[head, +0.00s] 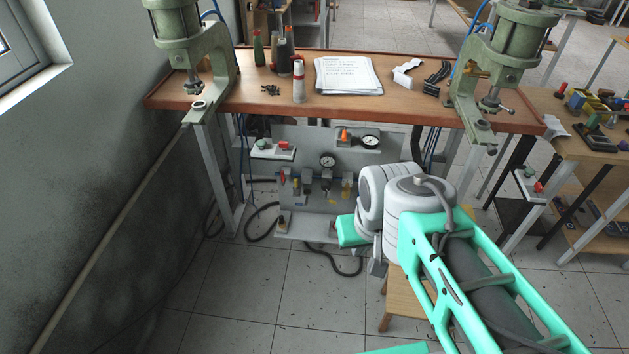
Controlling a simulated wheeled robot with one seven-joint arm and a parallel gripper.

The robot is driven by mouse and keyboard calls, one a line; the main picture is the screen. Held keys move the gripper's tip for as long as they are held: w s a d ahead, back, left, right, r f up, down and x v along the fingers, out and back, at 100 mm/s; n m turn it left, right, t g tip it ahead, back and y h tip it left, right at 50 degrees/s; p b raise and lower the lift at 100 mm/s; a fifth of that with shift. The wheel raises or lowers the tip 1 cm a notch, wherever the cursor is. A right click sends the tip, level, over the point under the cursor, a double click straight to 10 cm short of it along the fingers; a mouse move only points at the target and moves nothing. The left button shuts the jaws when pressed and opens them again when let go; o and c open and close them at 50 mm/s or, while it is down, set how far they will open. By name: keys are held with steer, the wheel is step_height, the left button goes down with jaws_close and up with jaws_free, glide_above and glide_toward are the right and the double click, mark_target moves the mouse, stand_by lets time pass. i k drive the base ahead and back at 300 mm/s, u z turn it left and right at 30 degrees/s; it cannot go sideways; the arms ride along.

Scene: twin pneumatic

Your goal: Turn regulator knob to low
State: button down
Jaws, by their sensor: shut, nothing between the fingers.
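A grey pneumatic panel (308,212) hangs beneath the workbench. A row of small air units with yellow parts (327,191) is mounted on it, with a round white gauge (327,160) above. Higher up, an orange knob (344,135) and a second gauge (370,142) sit on a pale ledge. I cannot tell which knob is the regulator's, nor read any setting. My arm reaches in from the lower right, its grey joint in front of the panel's right side. My gripper's fingers do not show; the arm hides that area.
Green presses (191,40) (505,50) stand at both ends of the wooden bench (270,98). A small control box with a red button (273,149) is at the panel's left. Hoses run along the floor. A wooden stool (403,300) stands below my arm.

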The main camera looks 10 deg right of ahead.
mark_target(325, 186)
steer(key=z, duration=1.35)
steer(key=i, duration=0.45)
steer(key=u, duration=3.05)
